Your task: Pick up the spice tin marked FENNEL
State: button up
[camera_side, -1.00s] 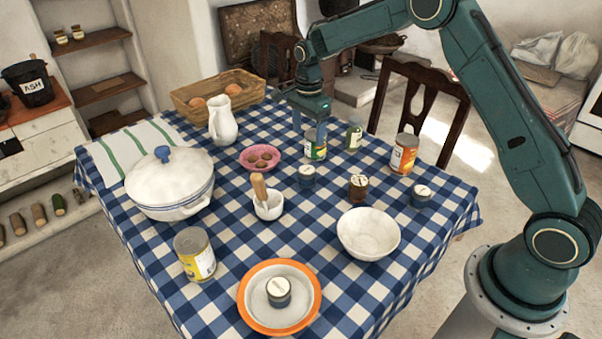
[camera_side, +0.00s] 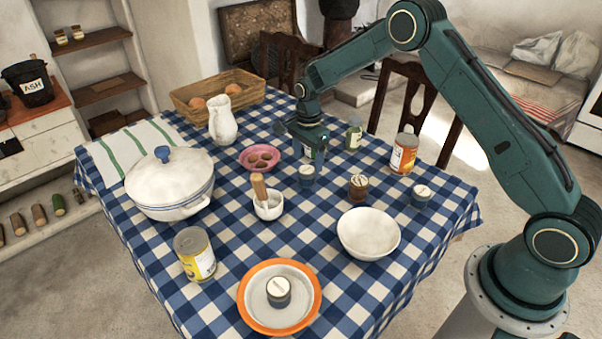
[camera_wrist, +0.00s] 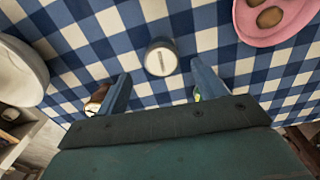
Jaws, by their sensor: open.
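Small dark spice tins with pale lids stand on the checked cloth. One tin (camera_side: 307,175) is just below and in front of my gripper (camera_side: 308,158). Another tin (camera_side: 421,196) stands at the right, and a third (camera_side: 278,292) sits in the orange-rimmed dish. The lid words are too small to read, so I cannot tell which is FENNEL. In the wrist view, one pale-lidded tin (camera_wrist: 161,58) shows upright, ahead of the gap between my open, empty fingers (camera_wrist: 160,74).
A brown jar (camera_side: 358,188), white bowl (camera_side: 368,234), mortar (camera_side: 268,207) with pestle, and pink dish (camera_side: 249,161) surround that tin. An orange-labelled can (camera_side: 403,154) and green bottle (camera_side: 354,136) stand behind. Bare cloth lies between them.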

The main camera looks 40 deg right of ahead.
aim_at(307, 169)
jog(key=shift+f, duration=0.1)
jog(key=shift+w+f, duration=0.1)
jog(key=shift+f, duration=2.4)
jog(key=c, duration=1.1)
jog(key=shift+r, duration=0.15)
notch_tip(307, 169, up, 20)
jog(key=shift+f, duration=0.1)
